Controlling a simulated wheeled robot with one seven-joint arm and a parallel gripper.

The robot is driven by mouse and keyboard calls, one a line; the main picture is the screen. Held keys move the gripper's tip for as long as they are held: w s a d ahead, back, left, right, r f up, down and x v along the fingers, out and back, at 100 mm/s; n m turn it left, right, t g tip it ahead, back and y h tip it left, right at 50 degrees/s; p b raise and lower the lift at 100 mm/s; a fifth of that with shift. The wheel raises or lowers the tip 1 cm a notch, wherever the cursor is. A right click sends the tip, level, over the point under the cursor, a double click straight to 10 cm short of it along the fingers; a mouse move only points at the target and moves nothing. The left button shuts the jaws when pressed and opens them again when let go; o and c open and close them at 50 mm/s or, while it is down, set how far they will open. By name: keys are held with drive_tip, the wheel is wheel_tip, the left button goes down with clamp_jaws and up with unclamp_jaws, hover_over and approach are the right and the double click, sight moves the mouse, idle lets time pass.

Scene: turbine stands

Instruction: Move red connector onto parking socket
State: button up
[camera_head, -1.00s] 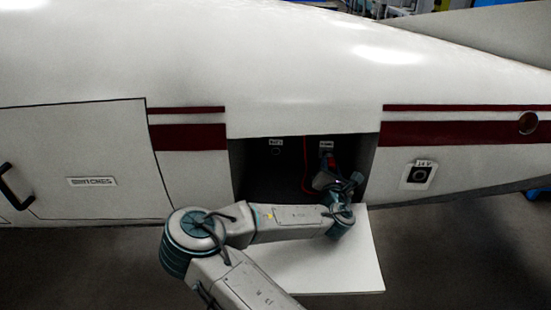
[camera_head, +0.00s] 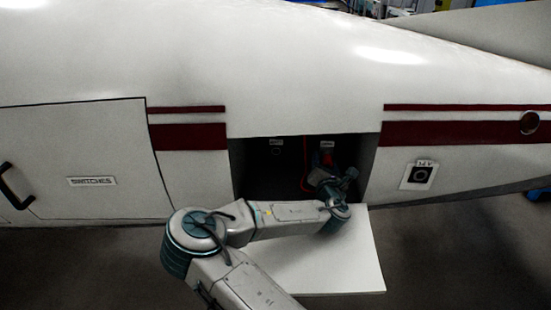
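The open bay in the white fuselage holds a red connector (camera_head: 327,158), seen as a small red patch just below the right-hand label. A thin red cable (camera_head: 305,168) hangs to its left. My gripper (camera_head: 324,170) is inside the bay, right at the red connector and partly covering it. Its fingers are too small and dark to tell whether they are open or shut on the connector. A small round socket (camera_head: 276,152) shows under the left-hand label on the bay's back wall. The label texts are too blurred to read, so I cannot tell which one marks the parking socket.
A lowered white door panel (camera_head: 350,270) lies below the bay, under my arm. A closed hatch marked SWITCHES (camera_head: 90,150) is at left. A separate dark socket on a white plate (camera_head: 419,175) is on the fuselage at right. The bay's left half is clear.

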drive_tip(key=shift+o, duration=0.8)
drive_tip(key=shift+f, duration=0.1)
drive_tip(key=shift+s+d, duration=0.1)
